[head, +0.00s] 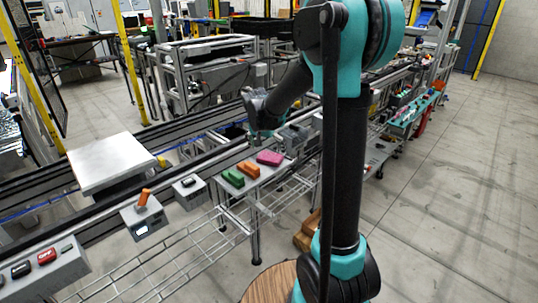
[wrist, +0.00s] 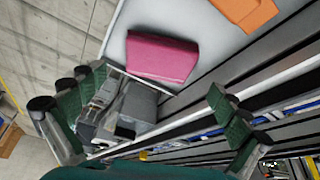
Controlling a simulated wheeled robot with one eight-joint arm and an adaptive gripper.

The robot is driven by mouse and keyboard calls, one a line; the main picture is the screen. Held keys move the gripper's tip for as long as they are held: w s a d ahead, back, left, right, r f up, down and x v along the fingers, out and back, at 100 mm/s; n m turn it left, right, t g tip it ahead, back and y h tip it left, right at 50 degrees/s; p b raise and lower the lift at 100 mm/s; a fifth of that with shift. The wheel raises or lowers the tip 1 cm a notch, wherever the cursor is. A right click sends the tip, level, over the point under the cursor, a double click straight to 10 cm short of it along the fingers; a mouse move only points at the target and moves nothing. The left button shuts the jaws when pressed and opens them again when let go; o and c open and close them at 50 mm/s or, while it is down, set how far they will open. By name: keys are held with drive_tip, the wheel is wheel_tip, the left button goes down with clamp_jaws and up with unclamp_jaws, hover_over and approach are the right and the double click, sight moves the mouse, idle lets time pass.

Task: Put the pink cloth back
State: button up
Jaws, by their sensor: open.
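The pink cloth (head: 269,158), a folded block, lies at the far end of a row on a small grey table (head: 262,184). Beside it are an orange folded piece (head: 248,169) and a green one (head: 233,177). In the wrist view the pink cloth (wrist: 161,58) lies flat on the pale top, beyond my fingers, with the orange piece (wrist: 246,12) at upper right. My gripper (wrist: 158,98) is open and empty, its green-padded fingers wide apart. In the head view my gripper (head: 263,132) is above and behind the cloth, partly hard to make out.
A grey box-like device (head: 296,136) stands just beyond the cloth; in the wrist view it (wrist: 135,108) shows between my fingers, near the left one. Conveyor rails (head: 130,160) run behind the table. Switch boxes (head: 141,222) stand at left. Open floor (head: 450,190) lies at right.

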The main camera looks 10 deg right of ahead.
drive_tip(key=v, duration=0.8)
drive_tip(key=s+d+f+n, duration=0.2)
drive_tip(key=s+f, duration=0.2)
drive_tip(key=s, duration=0.4)
drive_tip(key=s+d+f+n+y, duration=0.1)
drive_tip(key=s+d+f+n, duration=0.1)
drive_tip(key=s+f, duration=0.3)
drive_tip(key=s+d+f+n+y, duration=0.1)
drive_tip(key=s+f, duration=0.4)
drive_tip(key=s, duration=0.8)
drive_tip(key=shift+d+f+n, duration=0.25)
drive_tip(key=shift+d+n, duration=0.45)
drive_tip(key=shift+d, duration=0.25)
drive_tip(key=shift+w, duration=0.1)
